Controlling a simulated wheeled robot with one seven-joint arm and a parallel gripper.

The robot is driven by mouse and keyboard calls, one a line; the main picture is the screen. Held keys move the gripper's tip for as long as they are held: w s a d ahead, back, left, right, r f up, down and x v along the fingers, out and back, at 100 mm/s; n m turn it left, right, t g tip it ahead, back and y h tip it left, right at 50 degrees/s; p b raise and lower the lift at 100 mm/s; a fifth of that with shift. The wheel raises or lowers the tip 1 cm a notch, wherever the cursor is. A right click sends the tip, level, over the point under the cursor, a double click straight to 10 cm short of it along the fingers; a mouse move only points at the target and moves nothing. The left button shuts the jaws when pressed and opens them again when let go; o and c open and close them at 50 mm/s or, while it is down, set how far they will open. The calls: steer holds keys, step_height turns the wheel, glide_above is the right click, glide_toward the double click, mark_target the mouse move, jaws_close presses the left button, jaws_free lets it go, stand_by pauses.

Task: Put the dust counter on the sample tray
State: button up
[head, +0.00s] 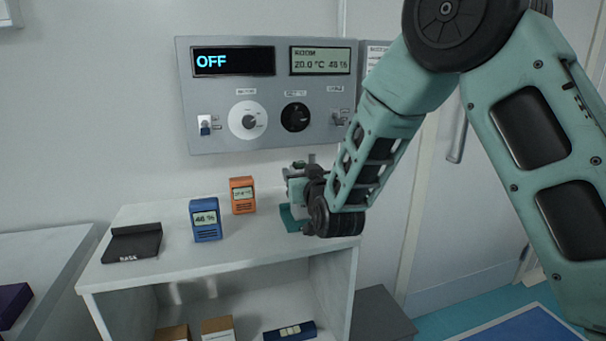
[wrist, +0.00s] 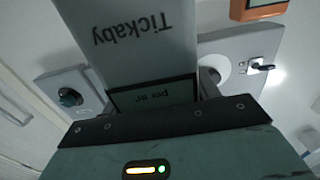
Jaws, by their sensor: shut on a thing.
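A pale grey box-shaped device (wrist: 135,50) fills the middle of the wrist view. It is lettered "Tickaby" and has a dark display with a unit like "per m³", so I take it as the dust counter. My gripper (head: 299,184) is shut on it, at the right end of the shelf top in the head view. The fingertips are mostly hidden.
A blue meter (head: 206,220) and an orange meter (head: 242,195) stand left of my gripper. A black holder (head: 132,243) lies farther left on the shelf unit (head: 180,266). A control panel (head: 268,130) hangs on the wall behind. The shelf top's front is clear.

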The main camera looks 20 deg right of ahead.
steer(key=o, duration=1.3)
steer(key=shift+o, duration=0.2)
steer(key=s+b, duration=0.1)
steer(key=s, duration=1.1)
steer(key=s+a+f+n+g+y, duration=0.2)
steer(key=s+a+f+g, duration=0.25)
steer(key=s+g, duration=0.2)
steer(key=s+a+f+n+g+y, duration=0.2)
steer(key=s+a+f+n+g, duration=0.1)
steer(key=s+a+g, duration=0.4)
steer(key=s+d+n+g+h, duration=0.1)
steer(key=s+d+g, duration=0.1)
steer(key=s, duration=0.6)
steer(key=s+d+f+n+g+h, duration=0.1)
steer(key=s+d+g+h, duration=0.1)
steer(key=s, duration=0.7)
steer(key=shift+d+n, duration=0.3)
steer(key=shift+d, duration=0.35)
